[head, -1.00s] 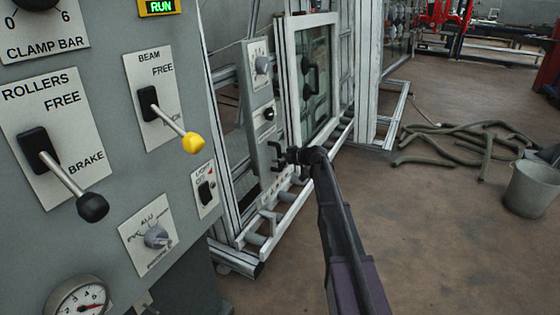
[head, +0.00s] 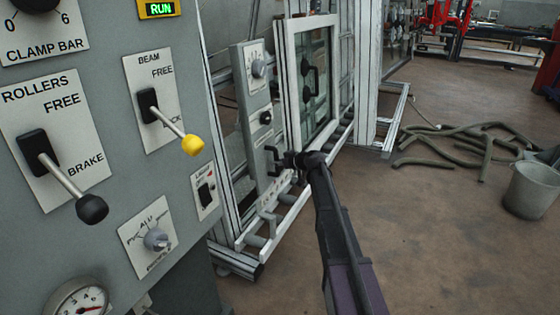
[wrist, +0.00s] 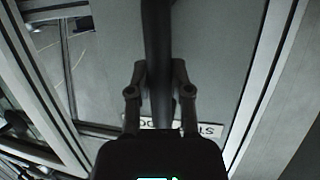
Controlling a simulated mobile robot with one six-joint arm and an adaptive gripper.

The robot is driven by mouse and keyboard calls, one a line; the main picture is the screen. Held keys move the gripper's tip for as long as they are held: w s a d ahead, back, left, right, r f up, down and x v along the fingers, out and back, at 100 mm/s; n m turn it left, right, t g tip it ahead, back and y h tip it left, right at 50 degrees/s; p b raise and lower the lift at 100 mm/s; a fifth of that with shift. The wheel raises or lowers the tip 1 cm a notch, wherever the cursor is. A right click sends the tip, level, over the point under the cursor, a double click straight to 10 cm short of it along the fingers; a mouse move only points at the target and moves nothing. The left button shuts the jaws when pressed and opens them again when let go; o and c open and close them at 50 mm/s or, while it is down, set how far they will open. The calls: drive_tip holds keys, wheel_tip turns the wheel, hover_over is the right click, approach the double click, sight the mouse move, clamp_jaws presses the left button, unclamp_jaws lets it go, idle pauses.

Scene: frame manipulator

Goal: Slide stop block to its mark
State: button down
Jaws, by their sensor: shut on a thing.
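A tall grey block (head: 257,107), apparently the stop block, stands upright on the metal frame with a dial plate and a knob on its face. A black bar handle (head: 273,160) sticks out low on it. My gripper (head: 287,159) is at this handle. In the wrist view my gripper (wrist: 159,78) has its two fingers shut on the dark handle bar (wrist: 157,35), with the grey block face (wrist: 215,55) behind. An upside-down label (wrist: 208,129) on it is partly hidden by the fingers. I cannot make out the mark.
A control panel (head: 90,185) with levers and dials fills the left side. A white-framed window (head: 312,85) stands just right of the block. Lower frame rails (head: 268,232) run below. Hoses (head: 455,140) and a bucket (head: 531,188) lie right on otherwise open floor.

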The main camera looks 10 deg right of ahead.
sight(258, 172)
drive_tip(key=s+a, duration=0.1)
drive_tip(key=s, duration=0.1)
drive_tip(key=s+a, duration=0.4)
drive_tip(key=shift+s+a, duration=0.1)
drive_tip(key=shift+s, duration=0.3)
drive_tip(key=c, duration=0.6)
unclamp_jaws()
drive_tip(key=shift+o, duration=0.3)
drive_tip(key=shift+w+r, duration=0.1)
